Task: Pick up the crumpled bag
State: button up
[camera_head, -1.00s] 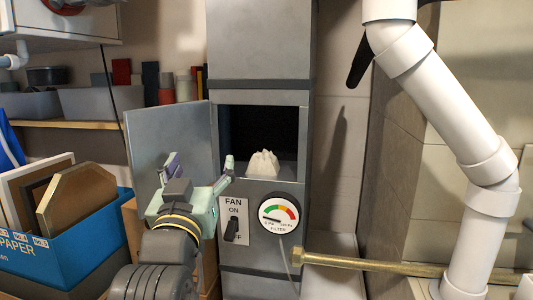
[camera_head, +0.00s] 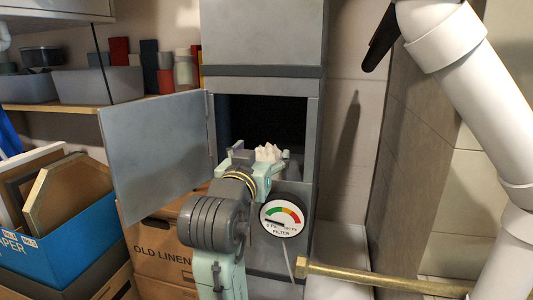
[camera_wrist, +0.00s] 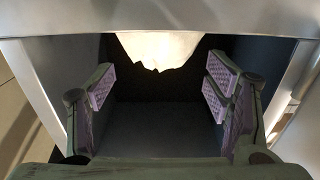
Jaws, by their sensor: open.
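The crumpled bag (camera_head: 268,152) is whitish with a jagged top and sits in the open compartment of the grey furnace cabinet (camera_head: 262,40). My gripper (camera_head: 260,162) is at the compartment mouth, in front of the bag and hiding its lower part. In the wrist view, the bag (camera_wrist: 158,48) shows at the top middle, its jagged edge pointing down the picture. My gripper's two purple-padded fingers (camera_wrist: 160,90) are wide open, one on each side of the bag's line. The bag appears beyond the fingertips, and I see no contact.
The cabinet door (camera_head: 155,155) stands open to the left. A round filter gauge (camera_head: 283,216) is below the opening. A white pipe (camera_head: 450,45) and a brass rod (camera_head: 385,280) are at the right. Boxes, including a blue one (camera_head: 75,240), stand at the lower left.

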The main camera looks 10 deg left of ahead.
aim_at(264, 149)
jog(key=w+p, duration=0.1)
jog(key=w, duration=0.3)
jog(key=shift+w+r, duration=0.15)
jog(key=shift+w, duration=0.05)
jog(key=shift+c, duration=0.2)
jog(key=c, duration=1)
jog(key=shift+s+r, duration=0.15)
